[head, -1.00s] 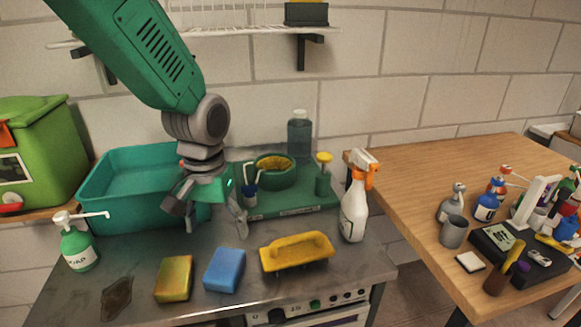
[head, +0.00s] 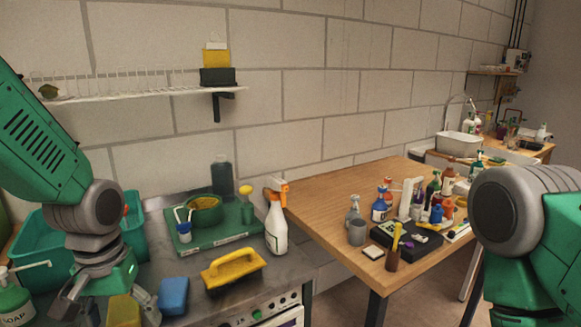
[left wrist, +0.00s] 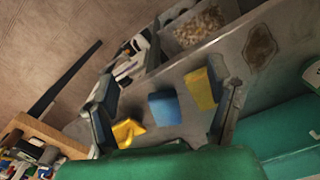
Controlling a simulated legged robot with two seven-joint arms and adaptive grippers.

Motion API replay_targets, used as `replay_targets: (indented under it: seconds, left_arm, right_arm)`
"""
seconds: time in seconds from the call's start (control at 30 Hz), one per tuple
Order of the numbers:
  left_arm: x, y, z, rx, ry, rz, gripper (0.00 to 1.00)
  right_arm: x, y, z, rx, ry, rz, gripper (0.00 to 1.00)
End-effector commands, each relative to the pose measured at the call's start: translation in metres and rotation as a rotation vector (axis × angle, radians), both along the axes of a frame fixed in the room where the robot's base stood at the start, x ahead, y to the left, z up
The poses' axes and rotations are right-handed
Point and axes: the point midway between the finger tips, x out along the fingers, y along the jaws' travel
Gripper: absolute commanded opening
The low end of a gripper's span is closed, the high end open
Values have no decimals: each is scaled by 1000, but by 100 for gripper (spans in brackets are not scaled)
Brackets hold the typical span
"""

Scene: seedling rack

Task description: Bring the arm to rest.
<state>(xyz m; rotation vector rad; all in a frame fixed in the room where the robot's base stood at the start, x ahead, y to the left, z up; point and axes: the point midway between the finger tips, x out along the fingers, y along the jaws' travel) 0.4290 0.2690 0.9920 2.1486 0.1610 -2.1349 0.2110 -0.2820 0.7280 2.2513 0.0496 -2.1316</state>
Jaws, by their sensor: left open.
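My left gripper (head: 105,303) hangs above the grey counter at the lower left of the head view, open and empty. In the left wrist view its two fingers (left wrist: 165,112) stand wide apart with nothing between them. A yellow sponge (head: 123,312) lies partly hidden beside the fingers, and a blue sponge (head: 173,295) lies to the right. Both sponges also show beyond the fingers in the left wrist view. My right arm shows at the right edge of the head view; its gripper is out of sight.
A teal tub (head: 132,245) and a soap bottle (head: 14,300) stand near my left arm. A yellow brush (head: 232,268), a spray bottle (head: 276,225) and a green tray (head: 190,246) are on the counter. A wooden table (head: 320,198) with bottles stands right. A shelf (head: 130,95) hangs above.

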Motion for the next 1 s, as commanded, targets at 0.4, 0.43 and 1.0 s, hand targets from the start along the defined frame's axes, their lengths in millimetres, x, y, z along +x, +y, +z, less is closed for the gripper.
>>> replay_targets:
  seconds: [0.4, 0.43, 1.0]
  left_arm:
    - [-35, 1, -105, -6, -2, -47, 75]
    - [-40, 1, -115, -6, -3, -52, 75]
    - [-214, 12, -278, 11, -42, -196, 75]
  right_arm:
    - [1, 0, -5, 0, -3, 0, 40]
    - [1, 0, -5, 0, -3, 0, 40]
    - [1, 0, -16, 0, -2, 0, 40]
